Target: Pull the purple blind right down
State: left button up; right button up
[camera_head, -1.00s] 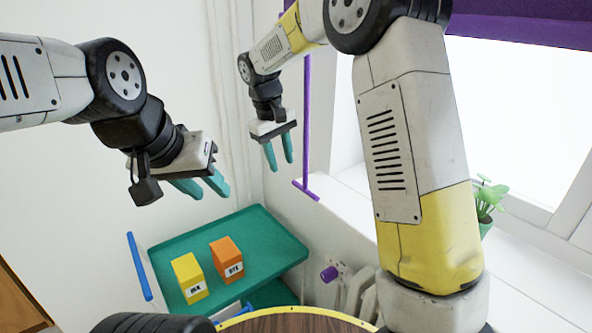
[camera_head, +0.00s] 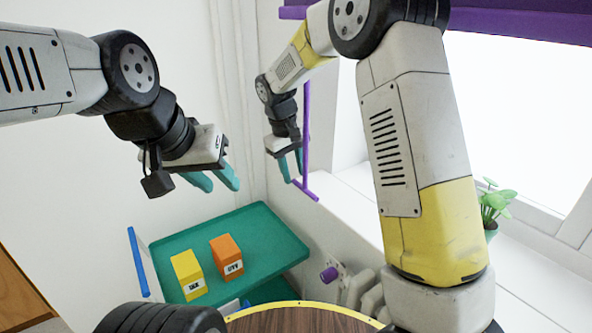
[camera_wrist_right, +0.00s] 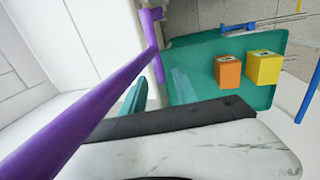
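The purple blind (camera_head: 520,24) hangs across the top of the window, its lower edge high above the sill. A purple rod (camera_head: 307,120) hangs at its left, ending in a short crossbar. My right gripper (camera_head: 293,180) is open, its teal fingers apart just left of the rod near its lower end. My left gripper (camera_head: 215,182) is open and empty, left of the rod above the shelf.
A teal tray-like shelf (camera_head: 275,258) holds a yellow box (camera_head: 187,272) and an orange box (camera_head: 226,257). A potted plant (camera_head: 493,205) stands on the white sill (camera_head: 350,203). A blue bar (camera_head: 138,262) is at the shelf's left. A round wooden top (camera_head: 300,321) lies in front.

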jog(key=shift+w+d+f, duration=0.15)
jog(key=shift+f, duration=0.85)
grip_shut()
dwell(0.7)
